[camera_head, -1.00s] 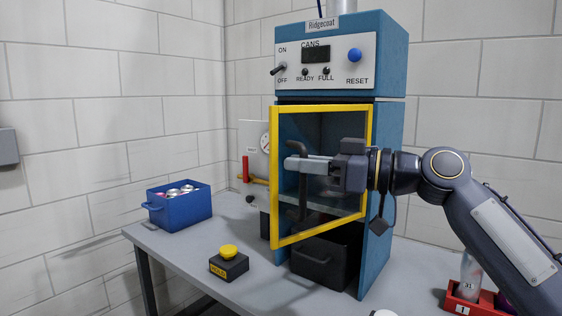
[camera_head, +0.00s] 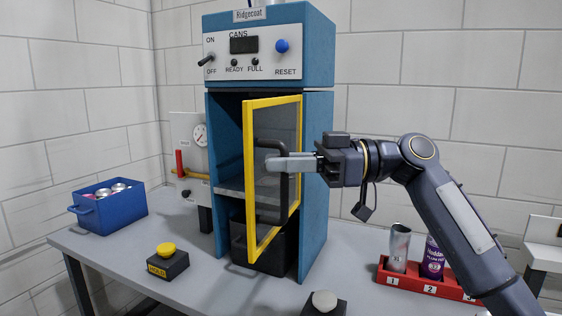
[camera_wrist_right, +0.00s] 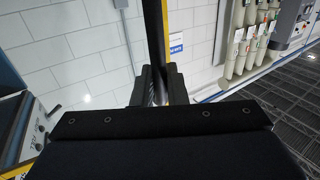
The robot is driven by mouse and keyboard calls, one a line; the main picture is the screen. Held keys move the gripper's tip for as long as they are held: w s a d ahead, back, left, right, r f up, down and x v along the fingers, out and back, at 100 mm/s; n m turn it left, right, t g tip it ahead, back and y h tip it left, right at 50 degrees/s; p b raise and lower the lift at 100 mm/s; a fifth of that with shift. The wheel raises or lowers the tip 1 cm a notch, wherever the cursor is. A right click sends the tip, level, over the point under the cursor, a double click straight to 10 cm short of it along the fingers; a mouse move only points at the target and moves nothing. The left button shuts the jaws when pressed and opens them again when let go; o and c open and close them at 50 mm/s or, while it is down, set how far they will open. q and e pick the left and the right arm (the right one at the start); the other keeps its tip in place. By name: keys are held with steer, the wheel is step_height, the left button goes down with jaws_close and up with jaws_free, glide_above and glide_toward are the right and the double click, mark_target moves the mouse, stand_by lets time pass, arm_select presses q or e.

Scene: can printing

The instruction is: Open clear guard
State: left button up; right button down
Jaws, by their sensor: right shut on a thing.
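The clear guard (camera_head: 275,205) is a see-through door in a yellow frame on the front of the blue machine (camera_head: 314,190). It stands swung part way out, hinged on its right side, and the dark inside shows at its left. My right gripper (camera_head: 278,163) is shut on the guard's black upright handle (camera_head: 284,185). In the right wrist view the fingers (camera_wrist_right: 157,88) close on a dark bar, with a yellow edge (camera_wrist_right: 164,25) above. My left gripper is in neither view.
A blue bin of cans (camera_head: 110,208) stands at the left. A yellow-topped button box (camera_head: 167,262) and a grey-topped button (camera_head: 324,302) are near the front. A red rack (camera_head: 408,283) holds cans at the right. A black bin (camera_head: 275,245) sits below the guard.

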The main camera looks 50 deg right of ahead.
steer(key=shift+f, duration=0.2)
steer(key=c, duration=1.8)
jaws_free()
steer(key=shift+r, duration=0.1)
steer(key=v, duration=0.7)
steer(key=shift+s+d, duration=0.25)
steer(key=shift+d, duration=0.05)
